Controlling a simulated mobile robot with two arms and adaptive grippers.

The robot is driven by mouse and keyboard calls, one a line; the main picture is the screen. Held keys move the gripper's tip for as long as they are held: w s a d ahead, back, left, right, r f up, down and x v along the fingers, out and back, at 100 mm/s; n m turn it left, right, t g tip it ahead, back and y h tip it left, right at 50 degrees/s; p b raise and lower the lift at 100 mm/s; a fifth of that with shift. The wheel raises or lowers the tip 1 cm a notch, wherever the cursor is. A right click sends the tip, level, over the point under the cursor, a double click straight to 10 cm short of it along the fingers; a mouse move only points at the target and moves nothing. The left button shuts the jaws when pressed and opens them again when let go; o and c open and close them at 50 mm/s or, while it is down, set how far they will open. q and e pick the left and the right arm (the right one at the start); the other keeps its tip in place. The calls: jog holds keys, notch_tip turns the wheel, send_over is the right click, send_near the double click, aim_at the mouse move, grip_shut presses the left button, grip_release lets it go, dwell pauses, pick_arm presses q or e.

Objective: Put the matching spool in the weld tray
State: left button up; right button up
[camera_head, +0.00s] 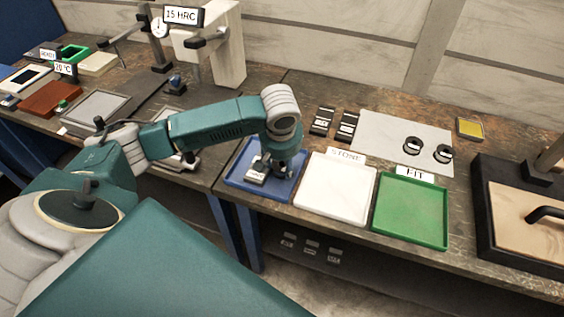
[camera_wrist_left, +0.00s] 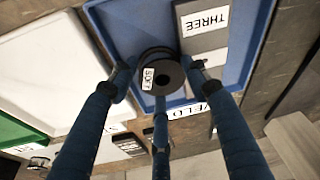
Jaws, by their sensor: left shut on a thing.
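My left gripper (camera_head: 281,168) is over the blue tray (camera_head: 247,186), low down. In the left wrist view my left gripper (camera_wrist_left: 159,78) is shut on a dark round spool (camera_wrist_left: 172,77) with a white label reading SOFT. The blue tray (camera_wrist_left: 118,28) shows behind the spool, with a partly covered label that seems to read WELD. A grey block (camera_wrist_left: 204,45) labelled THREE lies in this tray, and it shows beside the gripper in the head view (camera_head: 257,170). I cannot tell whether the spool touches the tray floor. My right gripper is not in view.
Two dark spools (camera_head: 412,144) (camera_head: 443,153) stand on a grey mat (camera_head: 380,133). Two dark labelled blocks (camera_head: 321,121) (camera_head: 346,126) lie beside it.

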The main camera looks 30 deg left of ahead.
pick_arm(q)
jog(key=shift+s+d+f, duration=0.25)
jog(key=shift+s+f, duration=0.2)
jog(key=shift+f, duration=0.3)
jog(key=o, duration=1.2)
jog(key=shift+f, duration=0.1)
jog(key=shift+o, duration=0.3)
jog(key=shift+w+f, duration=0.1)
jog(key=shift+w, duration=0.05)
jog(key=shift+a, duration=0.15)
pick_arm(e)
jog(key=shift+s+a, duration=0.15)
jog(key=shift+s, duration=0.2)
pick_arm(q)
jog(key=shift+w+r, duration=0.15)
jog(key=shift+r, duration=0.05)
jog(key=shift+w+a+r, duration=0.1)
jog(key=shift+r, duration=0.15)
jog(key=v, duration=1.3)
jog(key=shift+w, duration=0.25)
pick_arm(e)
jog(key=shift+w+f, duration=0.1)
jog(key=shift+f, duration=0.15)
